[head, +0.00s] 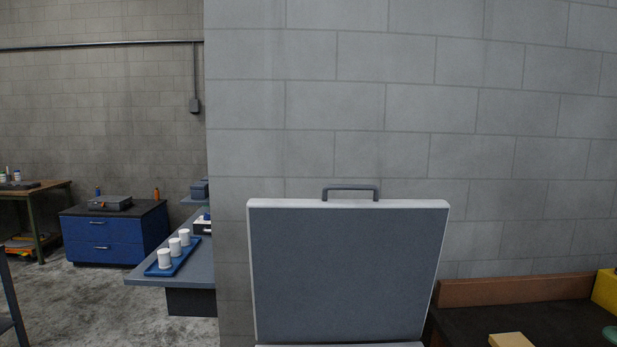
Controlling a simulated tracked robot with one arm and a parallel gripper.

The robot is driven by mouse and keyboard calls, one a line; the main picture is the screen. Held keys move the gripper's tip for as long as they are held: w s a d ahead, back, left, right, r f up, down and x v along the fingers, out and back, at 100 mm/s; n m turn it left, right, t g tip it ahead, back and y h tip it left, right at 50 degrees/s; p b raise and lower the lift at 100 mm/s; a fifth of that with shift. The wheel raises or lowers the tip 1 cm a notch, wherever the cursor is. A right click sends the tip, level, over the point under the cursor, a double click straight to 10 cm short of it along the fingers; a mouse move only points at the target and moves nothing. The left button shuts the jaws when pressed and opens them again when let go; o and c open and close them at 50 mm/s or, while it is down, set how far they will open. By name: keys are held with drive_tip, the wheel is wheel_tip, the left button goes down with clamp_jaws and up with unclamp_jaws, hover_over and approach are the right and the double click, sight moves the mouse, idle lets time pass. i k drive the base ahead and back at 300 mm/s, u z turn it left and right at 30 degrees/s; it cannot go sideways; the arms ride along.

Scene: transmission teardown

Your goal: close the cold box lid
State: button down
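The cold box lid (345,272) stands raised and nearly upright in the lower middle of the head view. It is a grey panel with a pale rim. A dark grey handle (350,188) sits on its top edge. Only a thin pale strip of the box (340,345) shows at the bottom edge of the picture; the rest of the box is out of view. My gripper is not in view.
A block wall (420,120) rises behind the lid. On the right is a dark bench (470,325) with a brown back edge and a yellow item (605,290). On the left, a counter holds a blue tray (172,258) with white cups; a blue cabinet (105,240) stands farther back.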

sight(324, 269)
drive_tip(key=i, duration=1.5)
drive_tip(key=z, duration=0.05)
